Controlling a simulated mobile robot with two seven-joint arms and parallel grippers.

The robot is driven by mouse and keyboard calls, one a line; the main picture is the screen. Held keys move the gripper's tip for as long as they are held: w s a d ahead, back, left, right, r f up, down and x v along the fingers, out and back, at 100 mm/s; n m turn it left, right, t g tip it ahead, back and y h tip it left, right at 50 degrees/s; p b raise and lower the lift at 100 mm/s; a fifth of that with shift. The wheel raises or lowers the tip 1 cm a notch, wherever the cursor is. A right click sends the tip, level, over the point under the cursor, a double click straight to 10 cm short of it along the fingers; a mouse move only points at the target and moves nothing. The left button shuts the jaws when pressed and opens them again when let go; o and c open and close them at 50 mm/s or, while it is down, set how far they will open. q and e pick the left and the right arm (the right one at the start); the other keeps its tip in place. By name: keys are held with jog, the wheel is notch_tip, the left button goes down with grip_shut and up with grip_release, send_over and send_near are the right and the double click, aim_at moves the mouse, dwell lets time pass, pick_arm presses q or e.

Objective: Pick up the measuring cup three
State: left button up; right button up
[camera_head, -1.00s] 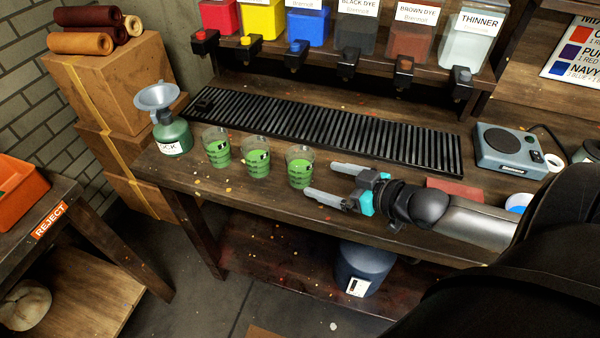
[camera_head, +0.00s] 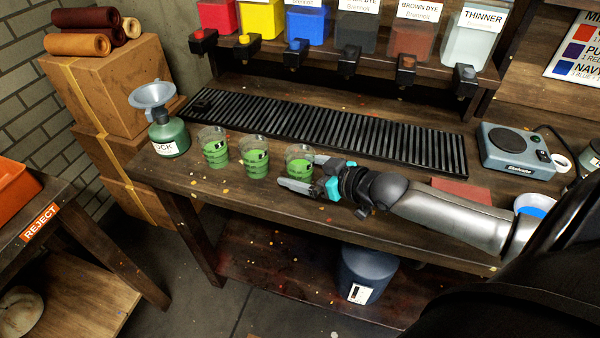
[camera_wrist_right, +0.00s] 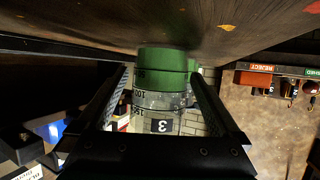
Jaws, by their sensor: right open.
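Three clear measuring cups with green lower parts stand in a row on the wooden bench: a left one (camera_head: 213,147), a middle one (camera_head: 253,157) and a right one (camera_head: 299,158). The right one is measuring cup three; its dark "3" label shows in the right wrist view (camera_wrist_right: 162,126). My right gripper (camera_head: 300,174) is open, with its fingers on either side of this cup. In the right wrist view the cup stands between the two fingers (camera_wrist_right: 165,110). I cannot tell whether they touch it. My left gripper is not in view.
A black slotted drip tray (camera_head: 340,130) lies behind the cups. A green bottle with a funnel (camera_head: 168,138) stands left of them. Dye containers sit on the shelf above. A grey device (camera_head: 515,150) is at the right. The bench front is mostly clear.

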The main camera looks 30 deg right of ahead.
jog(key=shift+w+a+f, duration=0.15)
jog(key=shift+w, duration=0.15)
jog(key=shift+c, duration=0.2)
jog(key=c, duration=1.4)
jog(key=shift+r, duration=0.2)
jog(key=shift+r+p, duration=0.45)
jog(key=shift+r, duration=0.6)
notch_tip(320, 180, up, 18)
jog(key=p, duration=0.5)
jog(key=shift+f, duration=0.25)
